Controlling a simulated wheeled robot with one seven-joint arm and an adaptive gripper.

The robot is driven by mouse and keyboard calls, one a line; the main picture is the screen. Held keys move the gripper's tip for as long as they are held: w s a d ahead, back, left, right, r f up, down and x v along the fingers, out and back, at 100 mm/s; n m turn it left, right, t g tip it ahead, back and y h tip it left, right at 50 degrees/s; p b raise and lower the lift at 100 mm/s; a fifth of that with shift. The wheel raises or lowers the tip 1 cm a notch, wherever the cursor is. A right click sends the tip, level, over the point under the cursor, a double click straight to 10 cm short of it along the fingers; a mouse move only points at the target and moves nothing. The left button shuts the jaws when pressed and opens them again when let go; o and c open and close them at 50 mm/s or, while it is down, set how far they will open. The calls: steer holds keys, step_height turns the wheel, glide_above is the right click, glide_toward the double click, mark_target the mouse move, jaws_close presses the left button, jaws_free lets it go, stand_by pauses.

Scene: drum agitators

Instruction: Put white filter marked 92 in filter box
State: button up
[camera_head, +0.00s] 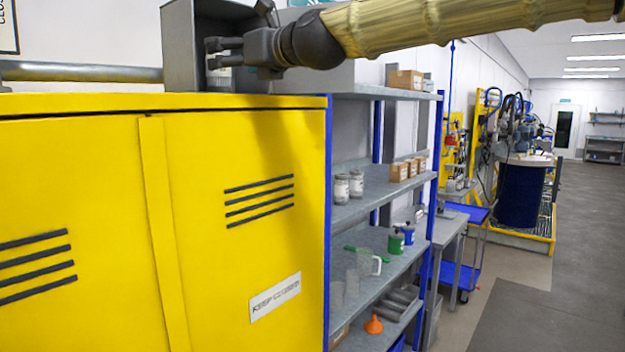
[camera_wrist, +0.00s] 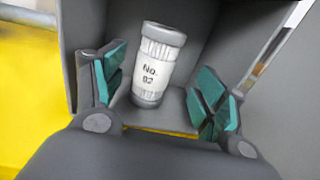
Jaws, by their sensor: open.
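The white filter marked "No. 92" (camera_wrist: 157,68) is a ribbed white cylinder with a pale label. In the wrist view it stands, slightly tilted in the picture, inside a grey open-fronted box, apparently the filter box (camera_wrist: 222,45). The box (camera_head: 181,50) sits on top of the yellow cabinet in the head view. My gripper (camera_wrist: 160,82) is open, with its green-padded fingers on either side of the filter and visible gaps to it. In the head view my gripper (camera_head: 212,52) points left into the box opening; the filter is hard to make out there.
The yellow cabinet (camera_head: 90,200) fills the left front. A blue-framed shelf rack (camera_head: 395,188) to its right holds jars (camera_head: 349,186), small boxes (camera_head: 405,170) and a measuring jug (camera_head: 366,263). A grey bar (camera_head: 80,73) lies behind the cabinet top. Floor at right is clear.

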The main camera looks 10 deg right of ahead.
steer(key=p+v, duration=0.3)
steer(key=shift+s+r, duration=0.15)
steer(key=shift+r, duration=0.15)
steer(key=shift+s+d+f+b, duration=0.25)
steer(key=shift+s+d+b, duration=0.05)
steer(key=shift+s+d, duration=0.25)
